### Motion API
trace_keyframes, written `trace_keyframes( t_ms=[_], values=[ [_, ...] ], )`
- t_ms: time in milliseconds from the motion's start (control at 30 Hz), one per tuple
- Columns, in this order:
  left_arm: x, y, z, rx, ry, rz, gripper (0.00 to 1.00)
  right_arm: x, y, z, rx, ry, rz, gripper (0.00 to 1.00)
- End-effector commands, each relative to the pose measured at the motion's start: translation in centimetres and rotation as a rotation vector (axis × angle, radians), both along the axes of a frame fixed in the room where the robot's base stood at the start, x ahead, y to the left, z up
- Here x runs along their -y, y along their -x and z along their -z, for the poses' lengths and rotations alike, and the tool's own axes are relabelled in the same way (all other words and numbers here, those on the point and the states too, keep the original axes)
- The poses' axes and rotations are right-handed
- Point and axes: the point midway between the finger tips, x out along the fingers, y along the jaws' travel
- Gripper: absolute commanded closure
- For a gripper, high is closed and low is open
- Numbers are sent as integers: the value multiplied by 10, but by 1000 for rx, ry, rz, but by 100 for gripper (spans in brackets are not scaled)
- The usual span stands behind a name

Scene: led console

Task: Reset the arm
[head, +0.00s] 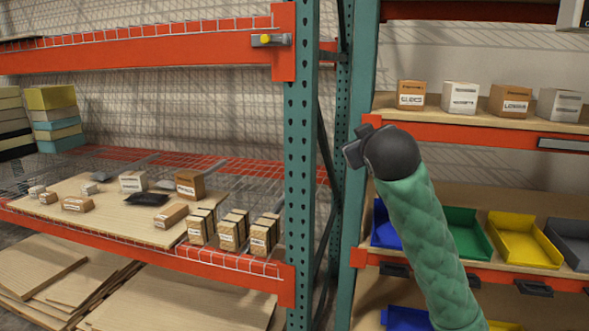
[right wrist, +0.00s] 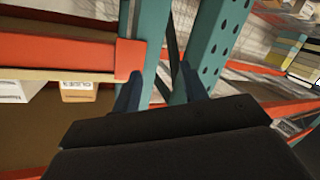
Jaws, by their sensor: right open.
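My right arm, in a green quilted sleeve, rises from the lower right in the head view. Its dark gripper (head: 357,148) is raised in front of the gap between two teal rack posts and points left. In the right wrist view the two fingers of this gripper (right wrist: 160,88) stand apart with nothing between them. A teal post (right wrist: 158,60) and an orange beam end (right wrist: 130,58) show beyond the fingers. My left gripper is not in view.
The left rack shelf (head: 120,222) holds several cardboard boxes. A small grey and yellow device (head: 268,40) sits on the upper orange beam. The right rack has boxes (head: 460,97) above and coloured bins (head: 525,238) below. A teal post (head: 300,150) stands left of the gripper.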

Motion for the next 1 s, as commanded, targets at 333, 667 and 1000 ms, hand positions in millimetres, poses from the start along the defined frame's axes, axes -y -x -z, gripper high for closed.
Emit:
trace_keyframes(
  t_ms=[333,667,1000],
  values=[
    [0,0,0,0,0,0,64,6,9,140,-189,-72,9,57],
    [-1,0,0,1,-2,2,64,12,41,268,-376,-131,30,57],
    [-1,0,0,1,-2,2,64,16,99,396,-578,-187,60,57]
  ],
)
